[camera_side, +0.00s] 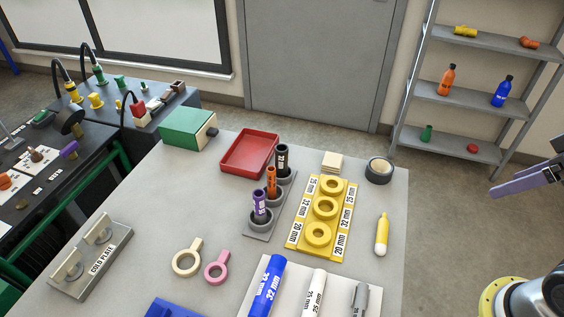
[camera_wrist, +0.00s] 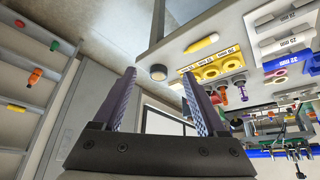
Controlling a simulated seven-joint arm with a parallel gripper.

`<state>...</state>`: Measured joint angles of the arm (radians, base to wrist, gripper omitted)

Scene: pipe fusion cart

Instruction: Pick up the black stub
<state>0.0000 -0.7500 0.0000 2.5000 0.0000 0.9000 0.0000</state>
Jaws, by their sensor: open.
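The black stub (camera_side: 283,158) stands upright at the back of a grey holder (camera_side: 262,232), in line with an orange stub (camera_side: 271,180) and a purple stub (camera_side: 260,203). My gripper (camera_side: 524,184) is at the right edge of the side view, above the floor and well to the right of the table, with a purple finger showing. In the wrist view my gripper (camera_wrist: 158,72) is open and empty, its two fingers wide apart. There the purple stub (camera_wrist: 241,90) and orange stub (camera_wrist: 223,97) show beyond the right finger, but I cannot clearly make out the black stub.
A yellow ring block (camera_side: 325,208), black tape roll (camera_side: 379,170), beige pad stack (camera_side: 332,162) and yellow marker-like piece (camera_side: 382,235) lie right of the stubs. A red tray (camera_side: 250,153) is behind them to the left. A shelf (camera_side: 475,95) stands behind, at right.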

